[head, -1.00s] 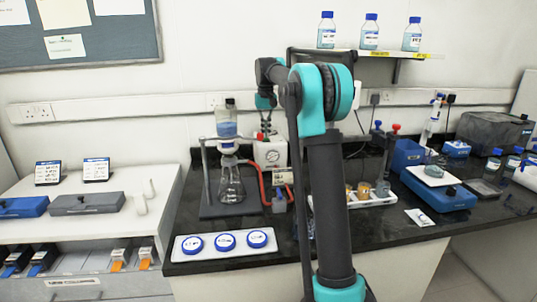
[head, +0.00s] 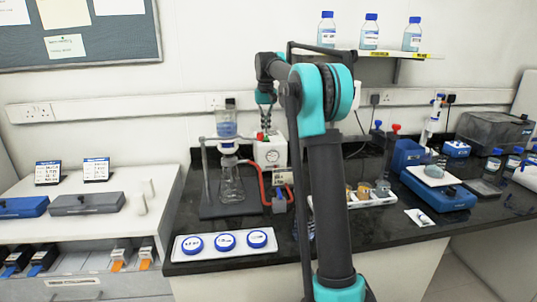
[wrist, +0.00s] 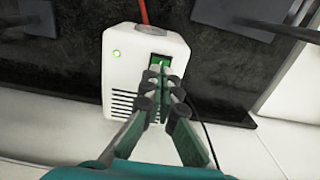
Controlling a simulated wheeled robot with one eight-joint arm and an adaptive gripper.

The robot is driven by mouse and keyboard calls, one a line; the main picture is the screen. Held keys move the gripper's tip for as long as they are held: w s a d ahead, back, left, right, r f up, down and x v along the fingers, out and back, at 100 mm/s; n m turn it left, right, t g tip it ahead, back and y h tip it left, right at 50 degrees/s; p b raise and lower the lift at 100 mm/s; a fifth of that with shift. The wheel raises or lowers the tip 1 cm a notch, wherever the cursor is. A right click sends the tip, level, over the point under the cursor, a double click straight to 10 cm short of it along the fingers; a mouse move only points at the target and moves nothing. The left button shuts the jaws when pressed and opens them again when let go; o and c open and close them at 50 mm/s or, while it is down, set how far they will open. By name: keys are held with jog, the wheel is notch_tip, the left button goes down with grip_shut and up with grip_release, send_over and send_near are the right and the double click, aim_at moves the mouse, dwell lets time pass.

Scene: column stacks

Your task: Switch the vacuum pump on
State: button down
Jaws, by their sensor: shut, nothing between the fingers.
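The vacuum pump (head: 270,153) is a white box with a round dial, standing at the back of the black bench behind the flask. In the wrist view the pump (wrist: 122,72) shows vent slots and a lit green lamp (wrist: 117,54). Its rocker switch (wrist: 160,61) shows green and is partly covered by my fingers. My gripper (wrist: 158,73) is shut and empty, with its fingertips at the switch; I cannot tell whether they touch it. In the head view my wrist (head: 265,97) is above the pump and the fingertips are hard to make out.
A filter flask (head: 231,183) on a stand is in front of the pump, to its left, with a red hose (head: 263,186) beside it. A white tray with blue-lidded dishes (head: 268,252) lies at the front edge. Bottles stand on a wall shelf (head: 398,53) above.

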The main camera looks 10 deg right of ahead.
jog(key=shift+r, duration=2.25)
jog(key=shift+s, duration=0.1)
